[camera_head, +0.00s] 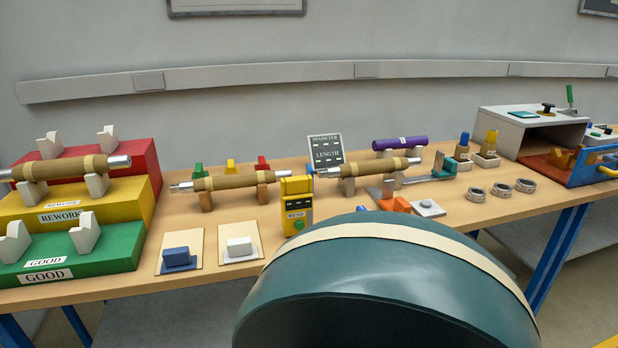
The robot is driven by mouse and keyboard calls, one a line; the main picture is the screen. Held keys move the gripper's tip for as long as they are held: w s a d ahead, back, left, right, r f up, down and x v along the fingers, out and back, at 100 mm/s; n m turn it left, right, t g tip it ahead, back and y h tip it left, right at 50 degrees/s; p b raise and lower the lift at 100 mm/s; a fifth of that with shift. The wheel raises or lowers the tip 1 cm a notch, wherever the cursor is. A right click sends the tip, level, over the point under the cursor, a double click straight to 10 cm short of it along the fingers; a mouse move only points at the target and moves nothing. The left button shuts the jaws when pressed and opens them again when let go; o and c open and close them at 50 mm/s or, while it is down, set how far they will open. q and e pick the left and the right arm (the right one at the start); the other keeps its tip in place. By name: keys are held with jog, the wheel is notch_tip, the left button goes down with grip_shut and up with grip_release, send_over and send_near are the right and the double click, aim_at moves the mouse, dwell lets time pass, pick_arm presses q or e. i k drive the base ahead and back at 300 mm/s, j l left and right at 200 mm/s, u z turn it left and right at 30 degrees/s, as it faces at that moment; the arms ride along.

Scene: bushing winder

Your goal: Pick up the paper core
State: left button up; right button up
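Three brown rolls with bright metal ends lie level on stands along the bench. One roll (68,168) rests on white V-supports on the yellow step marked REWORK. A second roll (235,182) lies on brown supports in the middle. A third roll (368,168) lies on a stand right of centre, with a purple cylinder (400,143) behind it. No label tells me which of these is the paper core. Neither of my grippers is in view.
A large dark green rounded body (390,285) with a cream band hides the front middle of the bench. A yellow device marked READ (297,206) stands behind it. Metal rings (501,191) lie at right, near a grey open-fronted box (530,130). The green step (75,255) has empty supports.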

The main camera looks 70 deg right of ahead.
aim_at(222, 183)
jog(key=z, duration=1.85)
